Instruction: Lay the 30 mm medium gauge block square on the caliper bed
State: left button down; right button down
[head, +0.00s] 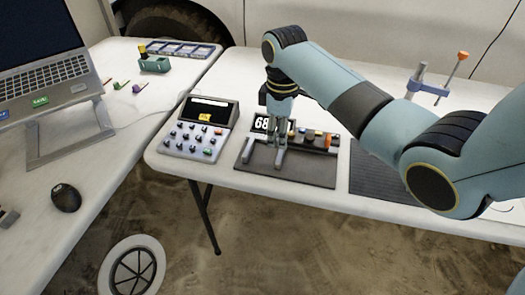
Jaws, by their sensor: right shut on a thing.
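My right gripper (281,138) points straight down over the dark caliper bed (310,178) on the right-hand table. It is shut on a small grey block, mostly hidden by the fingers; its size mark cannot be read. Grey bars (249,150) stand on the bed to the left of the fingers and just below them. I cannot tell whether the held block touches the bed. My left gripper is not in view.
A dark ribbed mat (375,180) lies to the right. The table's front edge is close.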

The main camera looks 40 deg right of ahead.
aim_at(265, 157)
jog(key=w+a+f, duration=0.2)
jog(key=shift+w+f+b, duration=0.1)
jog(key=shift+w+b, duration=0.2)
jog(key=shift+w, duration=0.1)
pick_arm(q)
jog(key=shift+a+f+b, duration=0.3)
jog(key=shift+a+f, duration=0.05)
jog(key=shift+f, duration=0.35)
pick_arm(e)
jog(key=shift+f, duration=1.95)
jog(key=shift+f, duration=0.1)
jog(key=c, duration=1.1)
grip_release()
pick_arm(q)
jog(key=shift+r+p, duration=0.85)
pick_arm(e)
notch_tip(265, 157, up, 12)
jog(key=shift+r, duration=0.1)
